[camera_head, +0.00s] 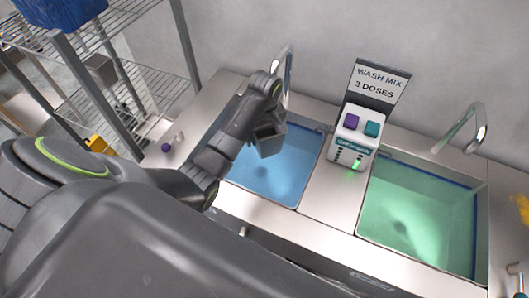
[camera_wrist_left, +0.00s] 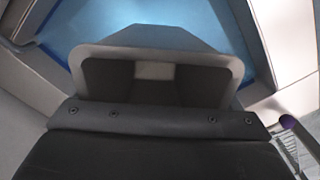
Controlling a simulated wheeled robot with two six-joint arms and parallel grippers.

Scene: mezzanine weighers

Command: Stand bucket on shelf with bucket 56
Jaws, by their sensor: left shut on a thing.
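A small dark grey bucket (camera_head: 268,140) hangs from my left gripper (camera_head: 266,122) above the left basin (camera_head: 262,178), which holds blue water. In the left wrist view the bucket (camera_wrist_left: 201,68) shows its pale rim and dark inside, with a light patch on its inner wall. The gripper is shut on it; the fingertips are hard to make out. The wire shelf (camera_head: 150,75) stands at the left. A grey bucket-like container (camera_head: 101,68) is on it; no number is readable. My right gripper is not in view.
A blue bin (camera_head: 62,12) is on the upper shelf. A dispenser (camera_head: 351,139) with purple and teal buttons stands between the basins, before a "WASH MIX 3 DOSES" sign (camera_head: 379,81). The right basin (camera_head: 420,215) holds green water. Taps rise behind both basins.

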